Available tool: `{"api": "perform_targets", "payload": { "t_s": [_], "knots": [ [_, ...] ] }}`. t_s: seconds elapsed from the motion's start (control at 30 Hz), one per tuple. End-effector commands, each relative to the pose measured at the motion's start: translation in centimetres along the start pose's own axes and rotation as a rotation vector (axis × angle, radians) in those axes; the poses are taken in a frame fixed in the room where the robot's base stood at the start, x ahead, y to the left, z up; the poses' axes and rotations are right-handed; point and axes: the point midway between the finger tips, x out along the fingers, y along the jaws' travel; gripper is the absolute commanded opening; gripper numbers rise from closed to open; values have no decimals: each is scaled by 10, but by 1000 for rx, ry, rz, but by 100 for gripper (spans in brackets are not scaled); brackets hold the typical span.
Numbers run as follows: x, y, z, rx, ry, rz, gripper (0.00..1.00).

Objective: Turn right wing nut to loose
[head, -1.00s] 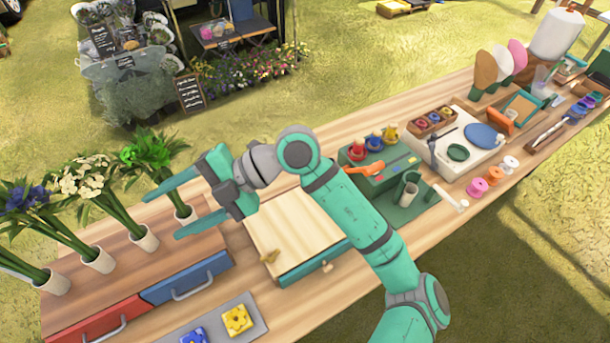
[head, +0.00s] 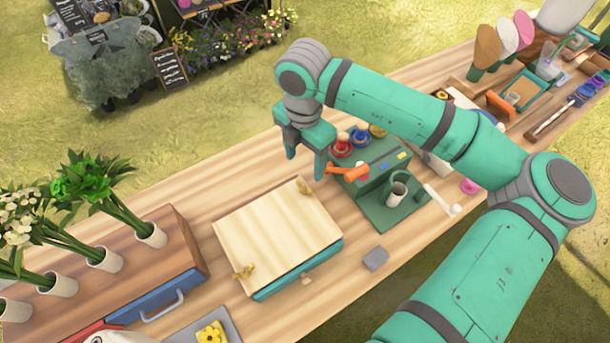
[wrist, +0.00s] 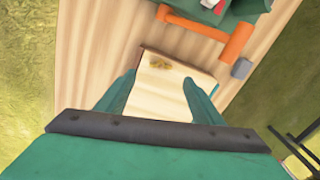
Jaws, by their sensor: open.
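The flower press is a pale wooden board (head: 270,230) on a green base, near the middle of the table. The right wing nut (head: 303,186), small and brass, sits at the board's far right corner. The left wing nut (head: 243,272) is at the near left corner. My gripper (head: 305,163) points down, open and empty, above and just beyond the right wing nut. In the wrist view my gripper's fingers (wrist: 157,82) are spread over the board (wrist: 165,95). The right wing nut (wrist: 158,63) shows just ahead of the fingertips, apart from them.
A green stand with an orange handle (head: 346,173) is close to the right of my gripper; the handle (wrist: 192,27) also shows in the wrist view. A grey block (head: 375,258) lies right of the press. Flowers in white cups (head: 150,235) stand at left.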

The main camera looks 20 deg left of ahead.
Motion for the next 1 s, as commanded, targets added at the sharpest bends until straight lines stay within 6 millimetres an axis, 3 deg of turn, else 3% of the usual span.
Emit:
{"api": "perform_targets", "payload": {
  "t_s": [0.5, 0.7, 1.0],
  "knots": [
    [83, 2, -3, -4, 6, 2, 61],
    [95, 2, -3, -6, 5, 2, 61],
    [96, 2, -3, -6, 4, 2, 59]
  ]
}}
